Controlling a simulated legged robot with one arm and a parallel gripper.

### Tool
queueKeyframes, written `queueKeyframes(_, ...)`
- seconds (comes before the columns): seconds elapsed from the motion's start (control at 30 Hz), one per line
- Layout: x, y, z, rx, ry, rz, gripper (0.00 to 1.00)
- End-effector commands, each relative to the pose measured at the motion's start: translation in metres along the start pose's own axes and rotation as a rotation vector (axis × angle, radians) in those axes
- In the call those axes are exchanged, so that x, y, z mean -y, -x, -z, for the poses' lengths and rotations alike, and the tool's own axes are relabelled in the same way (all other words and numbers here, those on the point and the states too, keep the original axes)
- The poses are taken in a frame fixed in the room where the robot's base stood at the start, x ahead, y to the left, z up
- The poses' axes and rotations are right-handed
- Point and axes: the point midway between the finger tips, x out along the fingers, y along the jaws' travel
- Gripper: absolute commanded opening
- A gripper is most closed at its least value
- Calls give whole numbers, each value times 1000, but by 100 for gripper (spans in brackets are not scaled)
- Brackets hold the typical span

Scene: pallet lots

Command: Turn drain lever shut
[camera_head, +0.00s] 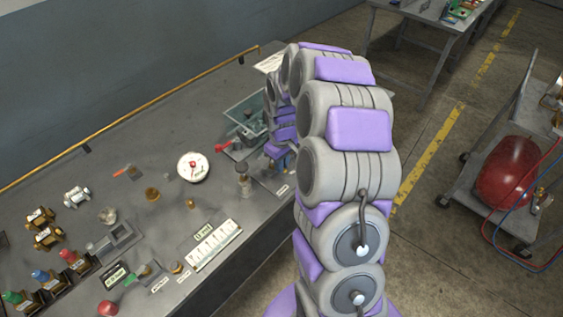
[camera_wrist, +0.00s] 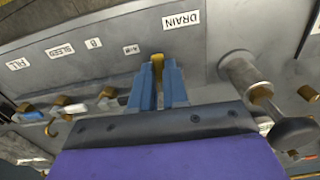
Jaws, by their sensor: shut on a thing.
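My gripper (camera_wrist: 158,78) is in the middle of the wrist view, its two blue fingers close together. A small yellow-brass piece shows between the fingertips, and the fingers are shut on it. It sits just below the white DRAIN label (camera_wrist: 181,19) on a grey panel (camera_wrist: 120,30), so it appears to be the drain lever (camera_wrist: 157,59). Most of it is hidden by the fingers, so its angle cannot be told. In the head view my arm hides most of the gripper and the panel.
A grey metal cylinder (camera_wrist: 240,68) stands right of the fingers. Labels FILL, BLEED, B and A-B run left, with brass fittings (camera_wrist: 107,93) below. On the bench (camera_head: 130,215) are a round white gauge (camera_head: 193,167), a teal bin (camera_head: 243,115) and several small parts. A cart with a red tank (camera_head: 508,170) stands right.

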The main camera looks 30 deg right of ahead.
Motion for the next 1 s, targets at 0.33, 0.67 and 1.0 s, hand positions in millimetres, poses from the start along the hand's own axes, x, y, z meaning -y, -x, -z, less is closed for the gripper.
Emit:
queueKeyframes(0.33,8,3,1,-1,-212,-2,0)
queueKeyframes(0.67,20,3,4,2,-525,-1,0)
queueKeyframes(1.0,30,3,13,2,-848,-2,0)
